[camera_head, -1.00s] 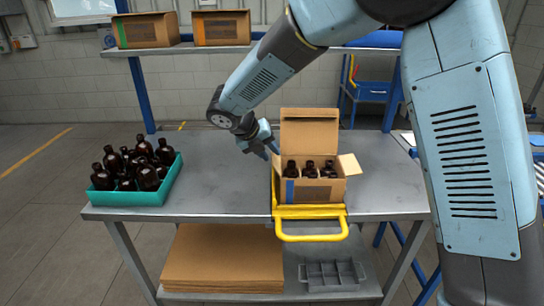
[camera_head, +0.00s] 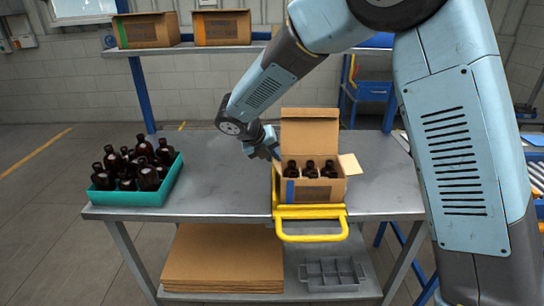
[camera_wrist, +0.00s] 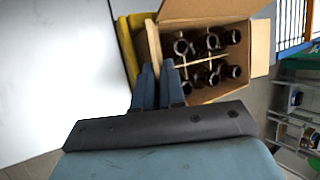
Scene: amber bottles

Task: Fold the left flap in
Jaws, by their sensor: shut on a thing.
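An open cardboard box (camera_head: 335,191) stands in a yellow frame (camera_head: 310,212) on the metal table. Several dark amber bottles (camera_head: 310,168) stand inside, and a divider between them shows in the wrist view (camera_wrist: 203,62). The back flap (camera_head: 309,129) stands upright and the right flap (camera_head: 350,164) sticks outward. My gripper (camera_head: 276,156) is at the box's left edge, its fingers (camera_wrist: 160,74) shut on the left flap (camera_wrist: 154,47). The flap looks raised near the left wall; my fingers hide much of it, so its exact angle is unclear.
A teal tray (camera_head: 130,199) of several amber bottles stands at the table's left. The table (camera_head: 215,165) between tray and box is clear. Two boxes (camera_head: 222,27) sit on the shelf behind. Flat cardboard (camera_head: 222,260) and a grey divider tray (camera_head: 331,273) lie below.

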